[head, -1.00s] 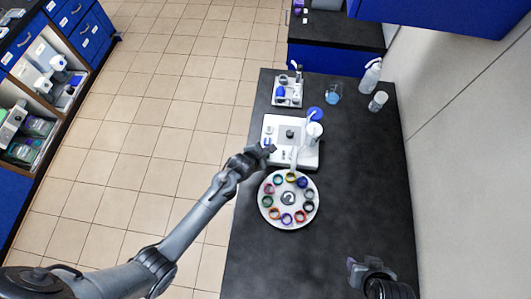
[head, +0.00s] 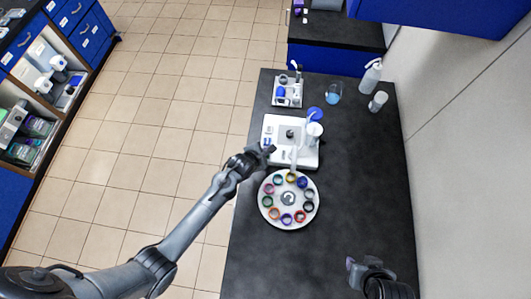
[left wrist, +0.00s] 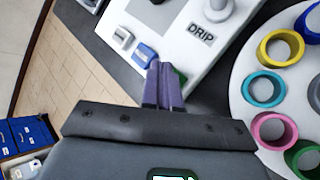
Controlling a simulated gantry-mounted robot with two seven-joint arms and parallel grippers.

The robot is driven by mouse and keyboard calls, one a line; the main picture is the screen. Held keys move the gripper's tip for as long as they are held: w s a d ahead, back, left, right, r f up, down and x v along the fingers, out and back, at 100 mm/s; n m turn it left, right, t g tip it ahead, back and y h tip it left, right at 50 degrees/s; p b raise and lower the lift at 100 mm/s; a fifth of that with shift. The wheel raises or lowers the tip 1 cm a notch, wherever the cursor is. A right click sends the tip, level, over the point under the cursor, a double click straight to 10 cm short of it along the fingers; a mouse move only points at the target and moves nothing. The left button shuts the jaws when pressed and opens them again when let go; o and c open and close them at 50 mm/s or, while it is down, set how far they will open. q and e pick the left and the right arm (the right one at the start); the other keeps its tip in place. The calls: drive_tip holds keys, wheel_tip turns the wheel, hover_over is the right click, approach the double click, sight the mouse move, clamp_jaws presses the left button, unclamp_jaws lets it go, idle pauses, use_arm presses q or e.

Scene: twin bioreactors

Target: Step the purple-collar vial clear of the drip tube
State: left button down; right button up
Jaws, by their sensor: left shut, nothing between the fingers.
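A round white carousel (head: 265,211) holds a ring of vials with coloured collars. The yellow-collar vial (left wrist: 280,47) is at the side facing the white drip station (head: 270,130), below the drip tube (head: 293,158). A dark blue or purple collar (head: 302,182) is just right of the yellow one; another bluish-purple collar (head: 287,218) is at the near side. I cannot tell which is the purple one. My left gripper (head: 268,150) is shut and empty over the station's front-left corner. In the left wrist view its fingertips are beside a blue button (left wrist: 145,52), partly covering a green one (left wrist: 180,75).
My right gripper (head: 356,265) is low over the right side of the black bench (head: 345,190), away from the carousel. A small tray (head: 287,103), a beaker (head: 333,92) and a spray bottle (head: 371,75) stand at the back. The bench right of the carousel is clear.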

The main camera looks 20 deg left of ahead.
use_arm(q)
drive_tip(key=shift+f, duration=0.15)
drive_tip(key=shift+f, duration=0.25)
drive_tip(key=shift+f, duration=0.15)
idle(0.7)
drive_tip(key=shift+f, duration=0.3)
idle(0.6)
drive_tip(key=shift+r+p, duration=0.8)
drive_tip(key=shift+r, duration=0.15)
